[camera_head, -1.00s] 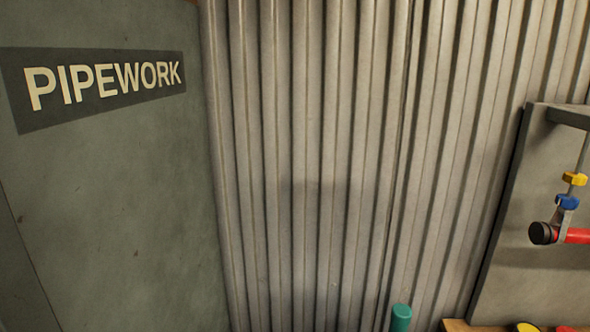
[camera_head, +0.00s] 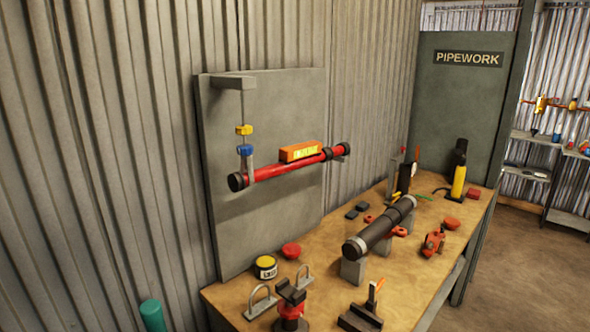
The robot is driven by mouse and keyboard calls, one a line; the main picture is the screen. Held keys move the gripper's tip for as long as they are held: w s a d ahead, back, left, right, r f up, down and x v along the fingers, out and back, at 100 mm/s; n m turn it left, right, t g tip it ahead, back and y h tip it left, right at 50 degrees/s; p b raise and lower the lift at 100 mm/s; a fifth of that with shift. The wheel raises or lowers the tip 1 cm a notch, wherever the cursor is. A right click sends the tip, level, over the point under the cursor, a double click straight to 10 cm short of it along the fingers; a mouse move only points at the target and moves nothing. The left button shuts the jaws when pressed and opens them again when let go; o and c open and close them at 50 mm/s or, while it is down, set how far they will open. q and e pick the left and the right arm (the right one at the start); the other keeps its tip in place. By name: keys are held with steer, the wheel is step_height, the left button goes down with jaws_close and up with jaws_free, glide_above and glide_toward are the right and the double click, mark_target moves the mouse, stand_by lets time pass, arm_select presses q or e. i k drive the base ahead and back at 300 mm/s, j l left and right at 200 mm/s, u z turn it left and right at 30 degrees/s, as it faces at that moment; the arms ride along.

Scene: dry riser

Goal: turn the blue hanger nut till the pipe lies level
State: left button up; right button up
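The blue hanger nut (camera_head: 245,150) sits on a thin vertical rod on the left side of a grey backboard (camera_head: 222,220). A yellow nut (camera_head: 244,130) is above it on the same rod. The red pipe (camera_head: 278,170) hangs below, its black-capped left end held by the hanger. In the picture the pipe slopes up to the right; I cannot tell from this angle whether it is level. An orange level (camera_head: 300,151) with a yellow-green face rests on top of the pipe. Neither of my grippers shows in the head view.
A wooden bench (camera_head: 400,290) stands in front of the backboard. It bears a dark pipe (camera_head: 380,228) on grey blocks, a pipe vise (camera_head: 290,303), a yellow tin (camera_head: 265,267) and several tools. A green cylinder (camera_head: 152,315) stands at lower left. Open floor (camera_head: 530,250) lies at right.

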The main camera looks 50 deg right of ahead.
mark_target(247, 150)
steer(key=z, duration=1.3)
